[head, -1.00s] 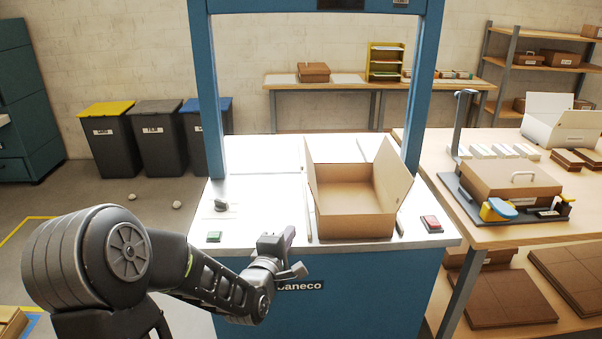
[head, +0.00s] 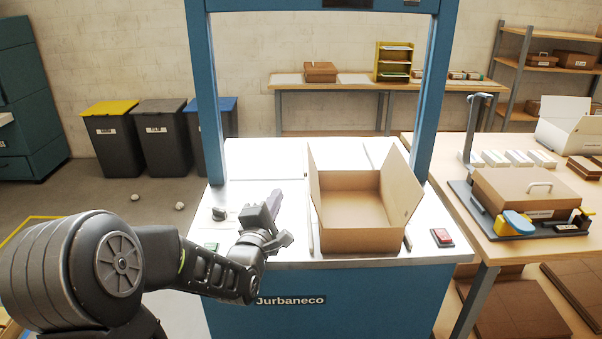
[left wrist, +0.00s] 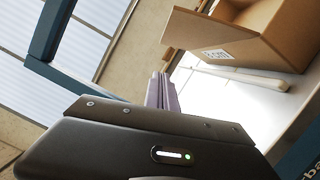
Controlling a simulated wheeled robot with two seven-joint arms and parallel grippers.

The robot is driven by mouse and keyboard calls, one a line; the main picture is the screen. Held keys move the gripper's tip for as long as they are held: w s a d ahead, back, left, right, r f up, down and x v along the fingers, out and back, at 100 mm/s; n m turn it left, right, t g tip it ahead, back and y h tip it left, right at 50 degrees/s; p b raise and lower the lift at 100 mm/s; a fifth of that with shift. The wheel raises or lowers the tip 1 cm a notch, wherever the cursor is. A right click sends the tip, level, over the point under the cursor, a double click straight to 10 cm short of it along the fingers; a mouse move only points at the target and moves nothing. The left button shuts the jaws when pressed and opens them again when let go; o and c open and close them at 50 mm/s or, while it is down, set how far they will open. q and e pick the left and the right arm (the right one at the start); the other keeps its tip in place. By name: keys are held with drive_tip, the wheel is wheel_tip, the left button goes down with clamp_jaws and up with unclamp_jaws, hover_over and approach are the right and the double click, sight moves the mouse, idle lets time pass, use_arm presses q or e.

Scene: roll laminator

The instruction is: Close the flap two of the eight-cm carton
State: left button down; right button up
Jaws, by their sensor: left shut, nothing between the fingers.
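The open carton (head: 358,238) stands upright on the white top of the blue machine. Its left flap (head: 315,187) and right flap (head: 401,192) stand up, the right one leaning outward; which is flap two I cannot tell. In the left wrist view the carton (left wrist: 275,30) shows at upper right with a printed label. My left gripper (head: 273,205) is shut and empty, left of the carton and apart from it, above the machine top. Its fingers (left wrist: 163,90) also show in the left wrist view. My right gripper is not in view.
A white rod (left wrist: 250,79) lies beside the carton's left side. A black knob (head: 219,213) and green button (head: 211,246) are at left, a red button (head: 442,236) at right. The blue frame (head: 428,100) rises around the work area. A wooden table (head: 500,248) stands at right.

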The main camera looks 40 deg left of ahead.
sight(314, 180)
use_arm(q)
drive_tip(key=w+r+p, duration=0.2)
drive_tip(key=w+p, duration=0.1)
drive_tip(key=w, duration=0.7)
drive_tip(key=shift+w+a, duration=0.2)
drive_tip(key=shift+w, duration=0.2)
drive_tip(key=shift+d, duration=0.1)
